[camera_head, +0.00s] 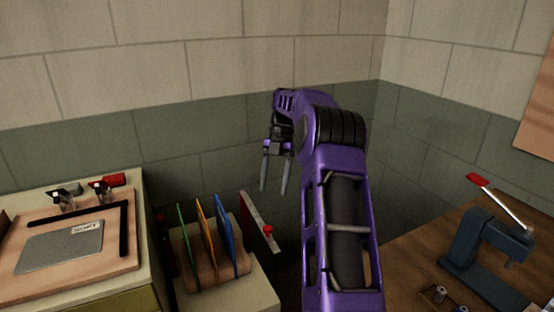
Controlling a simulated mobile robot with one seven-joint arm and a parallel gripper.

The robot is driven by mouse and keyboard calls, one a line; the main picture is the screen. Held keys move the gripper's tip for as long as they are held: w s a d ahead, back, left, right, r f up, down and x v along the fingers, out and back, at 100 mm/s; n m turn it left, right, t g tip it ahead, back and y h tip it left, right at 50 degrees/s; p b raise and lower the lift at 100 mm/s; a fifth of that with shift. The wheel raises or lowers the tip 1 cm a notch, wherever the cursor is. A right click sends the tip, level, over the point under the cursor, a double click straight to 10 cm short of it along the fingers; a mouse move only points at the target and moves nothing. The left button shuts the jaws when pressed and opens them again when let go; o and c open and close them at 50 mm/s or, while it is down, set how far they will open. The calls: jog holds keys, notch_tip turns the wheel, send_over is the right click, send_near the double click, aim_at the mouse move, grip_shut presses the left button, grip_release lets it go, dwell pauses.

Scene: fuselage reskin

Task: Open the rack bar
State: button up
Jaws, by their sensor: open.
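The rack (205,277) is a brown block holding upright green (185,238), orange (205,235) and blue (228,232) sheets. The rack bar appears to be the pale grey bar (256,215) to the right of the blue sheet, slanting down to the right. It carries a red knob (268,231) near its lower end. I cannot tell how the bar is joined to the rack. My gripper (274,190) points down with its two fingers apart and empty. In the picture it is just above the bar's upper end, apart from the bar.
At right, a wooden table (415,262) holds a blue-grey press (475,240) with a red-tipped lever (500,203). Walls close off the back.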

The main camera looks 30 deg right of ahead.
jog(key=p+v, duration=0.1)
jog(key=v, duration=0.5)
jog(key=shift+r+p, duration=0.15)
jog(key=shift+p, duration=0.25)
